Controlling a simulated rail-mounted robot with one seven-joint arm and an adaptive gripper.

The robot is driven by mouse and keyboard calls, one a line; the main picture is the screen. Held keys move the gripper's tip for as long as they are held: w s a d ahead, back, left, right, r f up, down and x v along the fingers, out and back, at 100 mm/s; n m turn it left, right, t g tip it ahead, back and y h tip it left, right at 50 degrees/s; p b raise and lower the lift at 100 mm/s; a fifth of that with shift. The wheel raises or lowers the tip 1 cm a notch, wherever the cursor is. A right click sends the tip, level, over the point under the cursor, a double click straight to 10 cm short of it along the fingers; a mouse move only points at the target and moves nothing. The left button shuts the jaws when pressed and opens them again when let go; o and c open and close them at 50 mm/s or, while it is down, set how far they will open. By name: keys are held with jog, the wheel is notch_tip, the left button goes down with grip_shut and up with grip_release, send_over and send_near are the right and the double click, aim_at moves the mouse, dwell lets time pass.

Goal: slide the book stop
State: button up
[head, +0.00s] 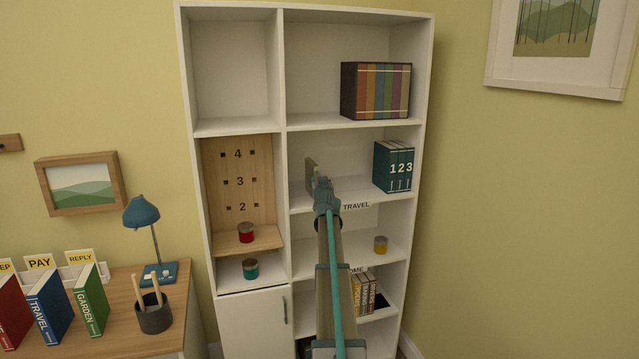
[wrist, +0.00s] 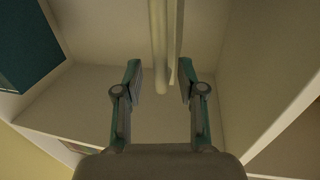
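The book stop (head: 311,170) is a pale upright plate on the shelf with the TRAVEL label, left of the teal books marked 1 2 3 (head: 393,167). My gripper (head: 322,184) is at the stop's near side and hides part of it in the head view. In the wrist view, my gripper (wrist: 160,78) has its two fingers apart. A pale upright piece (wrist: 159,45), which looks like the stop, lies between them, with a gap on each side. Contact is not visible. A teal block (wrist: 28,45), likely the books, shows at the upper left.
The white bookcase (head: 284,75) has a divider left of this shelf. Multicoloured books (head: 376,91) stand on the shelf above. The shelf between the stop and the teal books looks clear.

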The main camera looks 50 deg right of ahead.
jog(key=shift+s+a, duration=0.1)
jog(key=v, duration=1.1)
jog(key=shift+s+a, duration=0.25)
